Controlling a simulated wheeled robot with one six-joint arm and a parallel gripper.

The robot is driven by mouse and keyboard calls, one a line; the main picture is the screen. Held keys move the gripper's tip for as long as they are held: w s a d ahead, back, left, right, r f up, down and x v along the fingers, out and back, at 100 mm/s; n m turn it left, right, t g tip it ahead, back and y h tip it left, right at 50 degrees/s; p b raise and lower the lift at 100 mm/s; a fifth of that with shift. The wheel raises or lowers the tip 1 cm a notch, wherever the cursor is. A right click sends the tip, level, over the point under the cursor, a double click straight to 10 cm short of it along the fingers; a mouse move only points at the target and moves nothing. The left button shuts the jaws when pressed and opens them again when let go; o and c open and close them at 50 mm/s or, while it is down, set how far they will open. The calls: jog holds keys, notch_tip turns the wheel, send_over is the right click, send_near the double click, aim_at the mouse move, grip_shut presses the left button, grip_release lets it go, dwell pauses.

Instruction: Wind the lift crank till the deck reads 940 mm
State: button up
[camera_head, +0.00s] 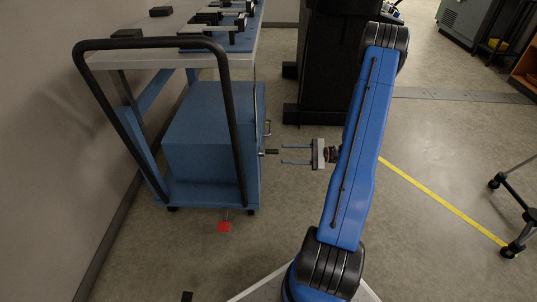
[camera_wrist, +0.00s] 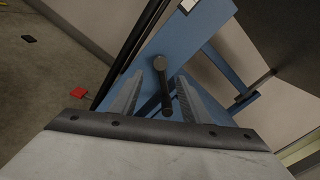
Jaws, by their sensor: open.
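A blue lift cart (camera_head: 210,130) with a black push handle stands at the left in the head view. Its pale deck (camera_head: 110,62) is on top. The crank's dark grip (camera_head: 271,152) sticks out of the cart's right side; in the wrist view the crank (camera_wrist: 164,85) shows between the fingers, against the blue cart frame. I cannot make out any deck height reading.
Dark tools and blocks (camera_head: 205,27) lie on the deck. A red tab (camera_head: 224,227) is near the floor below the cart; it also shows in the wrist view (camera_wrist: 78,93). A black cabinet (camera_head: 332,60) stands behind. The floor right of my arm is clear up to a wheeled stand (camera_head: 510,200).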

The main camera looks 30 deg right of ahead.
aim_at(262, 152)
jog(key=x, duration=0.8)
jog(key=shift+w+a, duration=0.2)
jog(key=shift+a, duration=0.05)
grip_shut()
